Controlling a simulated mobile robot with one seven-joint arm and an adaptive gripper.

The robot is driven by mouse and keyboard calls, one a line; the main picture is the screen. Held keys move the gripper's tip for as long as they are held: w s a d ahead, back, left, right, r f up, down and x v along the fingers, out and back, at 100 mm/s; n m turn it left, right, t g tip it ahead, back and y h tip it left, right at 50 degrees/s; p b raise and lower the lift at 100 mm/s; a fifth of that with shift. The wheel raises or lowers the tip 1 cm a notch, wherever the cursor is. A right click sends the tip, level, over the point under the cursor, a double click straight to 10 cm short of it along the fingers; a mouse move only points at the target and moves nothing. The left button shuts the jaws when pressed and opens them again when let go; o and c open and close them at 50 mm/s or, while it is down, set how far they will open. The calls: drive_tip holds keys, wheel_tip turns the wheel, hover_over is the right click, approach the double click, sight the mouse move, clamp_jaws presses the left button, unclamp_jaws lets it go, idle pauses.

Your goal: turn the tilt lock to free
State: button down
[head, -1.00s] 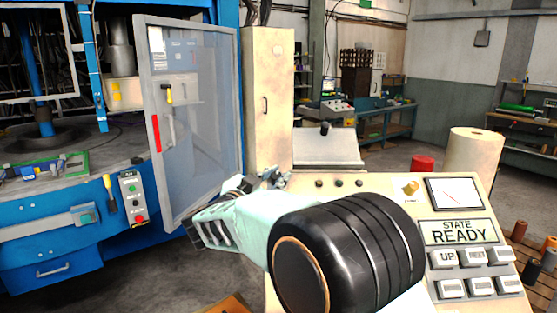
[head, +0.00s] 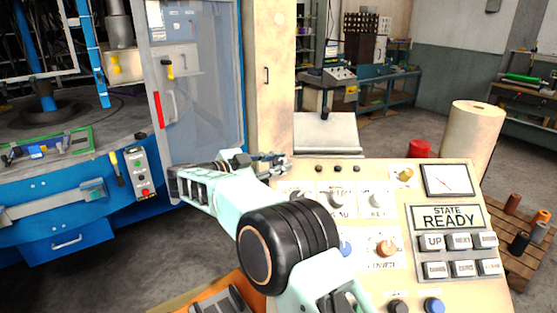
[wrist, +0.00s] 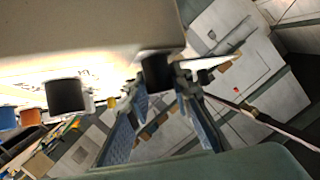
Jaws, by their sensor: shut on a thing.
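My gripper (head: 277,163) is at the upper left edge of the beige control panel (head: 455,290) in the head view. In the wrist view my gripper (wrist: 166,88) has its blue-padded fingers on either side of a dark knob (wrist: 158,70), shut on it. I cannot read which control this knob is, so I cannot tell whether it is the tilt lock. Its label and pointer are hidden. My arm covers the panel's left part in the head view. Grey selector knobs (head: 337,200) with labels show to the right of my arm.
An orange knob (head: 387,247), a blue button (head: 433,306) and a READY display (head: 450,216) are on the panel. Another dark knob (wrist: 65,95) stands near the held one in the wrist view. A blue machine with a clear door (head: 195,90) stands at left.

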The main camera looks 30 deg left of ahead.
idle(0.3)
drive_tip(key=c, duration=1.7)
unclamp_jaws()
drive_tip(key=v, duration=1.2)
drive_tip(key=shift+d, duration=0.1)
